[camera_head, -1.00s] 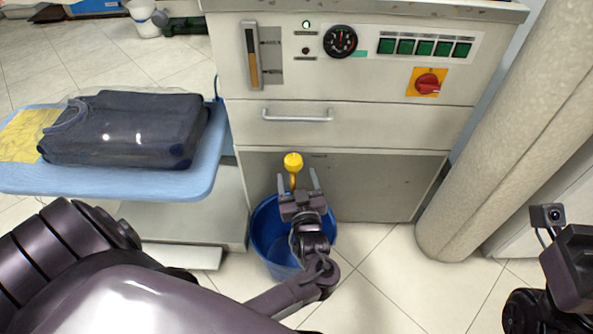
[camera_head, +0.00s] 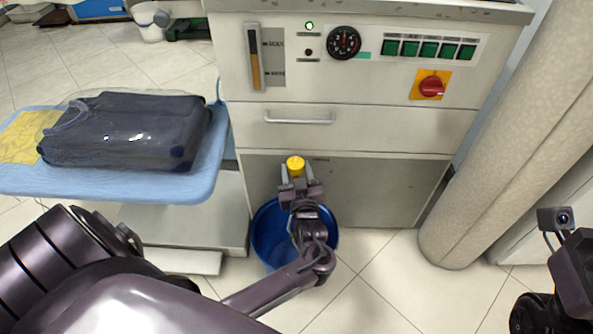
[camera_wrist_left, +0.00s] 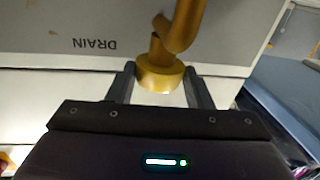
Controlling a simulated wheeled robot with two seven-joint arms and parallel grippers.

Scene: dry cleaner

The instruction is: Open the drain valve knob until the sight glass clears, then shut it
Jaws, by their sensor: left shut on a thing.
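The yellow drain valve knob (camera_head: 295,165) sits low on the front of the machine, below the drawer. My left gripper (camera_head: 297,175) is shut on it, with a finger on either side. In the left wrist view the round knob (camera_wrist_left: 160,73) is between the two dark fingers, on a brass-coloured pipe, near the printed word DRAIN, seen upside down. The sight glass (camera_head: 254,60) on the upper panel shows amber in its lower part and a darker upper part. My right wrist (camera_head: 570,255) shows at the right edge; its fingers cannot be made out.
A blue bucket (camera_head: 268,237) stands on the floor below the knob, partly hidden by my left arm. A drawer handle (camera_head: 299,121), a gauge (camera_head: 343,43) and a red switch (camera_head: 431,87) are above. A blue padded board (camera_head: 206,170) is at left, a thick column (camera_head: 480,170) at right.

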